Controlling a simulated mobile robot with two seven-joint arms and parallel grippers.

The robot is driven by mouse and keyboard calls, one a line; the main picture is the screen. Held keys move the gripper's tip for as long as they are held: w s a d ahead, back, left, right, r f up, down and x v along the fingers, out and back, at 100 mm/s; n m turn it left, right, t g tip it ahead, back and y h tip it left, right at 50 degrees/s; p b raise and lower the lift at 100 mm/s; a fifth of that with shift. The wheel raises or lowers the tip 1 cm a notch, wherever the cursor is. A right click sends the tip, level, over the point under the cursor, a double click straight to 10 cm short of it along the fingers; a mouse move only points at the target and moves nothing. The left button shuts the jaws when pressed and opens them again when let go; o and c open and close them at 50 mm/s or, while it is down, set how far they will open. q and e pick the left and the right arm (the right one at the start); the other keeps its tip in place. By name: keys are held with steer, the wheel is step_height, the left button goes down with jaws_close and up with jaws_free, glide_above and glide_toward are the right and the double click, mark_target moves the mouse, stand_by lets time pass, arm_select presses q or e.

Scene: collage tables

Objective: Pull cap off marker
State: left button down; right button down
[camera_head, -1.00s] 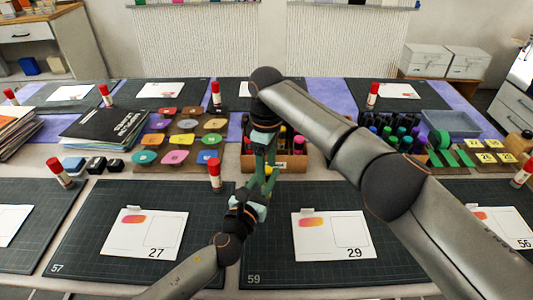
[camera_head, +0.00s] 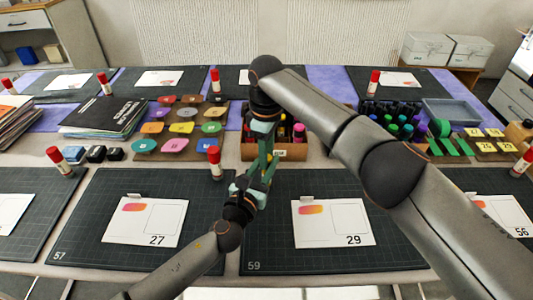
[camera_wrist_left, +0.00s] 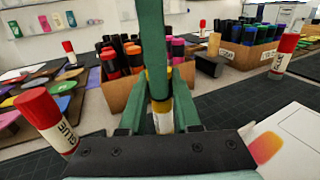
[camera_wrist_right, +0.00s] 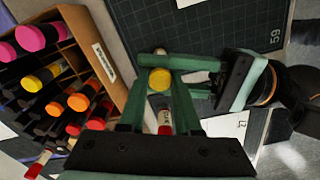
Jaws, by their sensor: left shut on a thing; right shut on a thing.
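The marker shows as a yellow round end (camera_wrist_right: 160,79) between the fingers in the right wrist view. A yellow and pale piece of it (camera_wrist_left: 162,121) shows between the fingers in the left wrist view. My left gripper (camera_head: 262,179) and right gripper (camera_head: 266,158) meet in front of the marker box, above the table, both shut on the marker. The green fingers cover most of it. I cannot tell where cap and body join, or whether they are apart.
A wooden marker box (camera_head: 290,153) stands just behind the grippers. A red-capped glue stick (camera_head: 215,163) stands upright to their left. Cards 27 (camera_head: 139,236) and 29 (camera_head: 323,234) lie on dark mats. Coloured discs lie at the left.

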steer(key=shift+r, duration=0.2)
stand_by(0.3)
arm_select(q)
steer(key=shift+a+f, duration=0.1)
steer(key=shift+f, duration=0.25)
arm_select(e)
steer(key=shift+a+r, duration=0.1)
steer(key=shift+r, duration=0.85)
arm_select(q)
steer(key=shift+s, duration=0.1)
arm_select(e)
steer(key=shift+a+r, duration=0.1)
steer(key=shift+r, duration=0.05)
arm_select(q)
steer(key=shift+f, duration=0.1)
arm_select(e)
steer(key=shift+s, duration=0.1)
steer(key=shift+a, duration=0.1)
steer(key=shift+r+t, duration=0.55)
steer(key=shift+t, duration=0.25)
steer(key=shift+d+f+h, duration=0.15)
steer(key=shift+d+h, duration=0.1)
steer(key=shift+h, duration=0.05)
